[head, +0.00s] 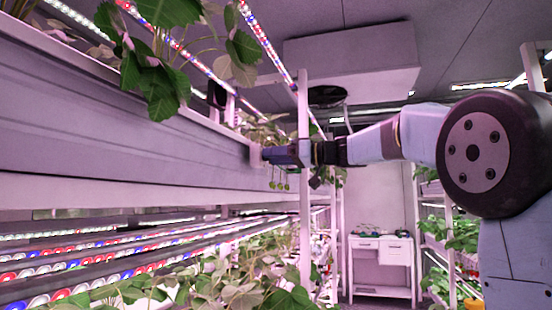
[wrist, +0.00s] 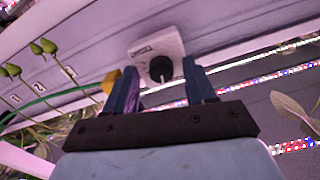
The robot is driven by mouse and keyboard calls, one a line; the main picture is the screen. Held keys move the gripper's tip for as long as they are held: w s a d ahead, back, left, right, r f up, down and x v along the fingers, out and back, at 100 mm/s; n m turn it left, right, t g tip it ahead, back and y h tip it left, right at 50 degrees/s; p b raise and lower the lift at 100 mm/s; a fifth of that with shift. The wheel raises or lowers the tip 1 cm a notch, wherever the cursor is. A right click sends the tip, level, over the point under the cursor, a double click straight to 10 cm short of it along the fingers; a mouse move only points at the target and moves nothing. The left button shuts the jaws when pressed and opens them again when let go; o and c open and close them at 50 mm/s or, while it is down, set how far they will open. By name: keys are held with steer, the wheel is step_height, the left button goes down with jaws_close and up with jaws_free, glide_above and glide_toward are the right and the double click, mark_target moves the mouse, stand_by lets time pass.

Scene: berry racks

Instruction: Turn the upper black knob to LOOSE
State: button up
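A black round knob (wrist: 160,69) sits on a pale plate (wrist: 173,44) in the wrist view. The plate has small dark lettering that I cannot read. A white mark on the knob points towards the bottom of the wrist picture. My gripper (wrist: 160,73) is open, with one blue finger on each side of the knob in that view. I cannot tell whether either finger touches it. In the head view my gripper (head: 283,155) is at the end of the grey rack panel, by the plate (head: 256,157); the knob is hidden there.
Green unripe berries (wrist: 37,47) on stems hang left of my gripper in the wrist view. A small yellow thing (wrist: 110,82) is beside the left finger. A white post (head: 304,190) stands close to my wrist. LED strips and leaves (head: 245,285) lie below.

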steer(key=v, duration=1.3)
steer(key=shift+d, duration=0.35)
steer(key=s+a+f+m+h, duration=0.1)
steer(key=s+f+m+h, duration=0.3)
steer(key=s+f, duration=0.45)
steer(key=s+f+m+h, duration=0.3)
steer(key=s+f+h, duration=0.25)
steer(key=f, duration=0.65)
steer(key=s+d+f+m+h, duration=0.2)
steer(key=s+d+f+h, duration=0.1)
steer(key=s+f, duration=0.5)
steer(key=s+d+f+m+h, duration=0.2)
steer(key=s+d+f+h, duration=0.2)
steer(key=f, duration=0.7)
steer(key=s+d, duration=0.2)
steer(key=s, duration=0.1)
steer(key=shift+s+m+g, duration=0.3)
steer(key=shift+s, duration=0.05)
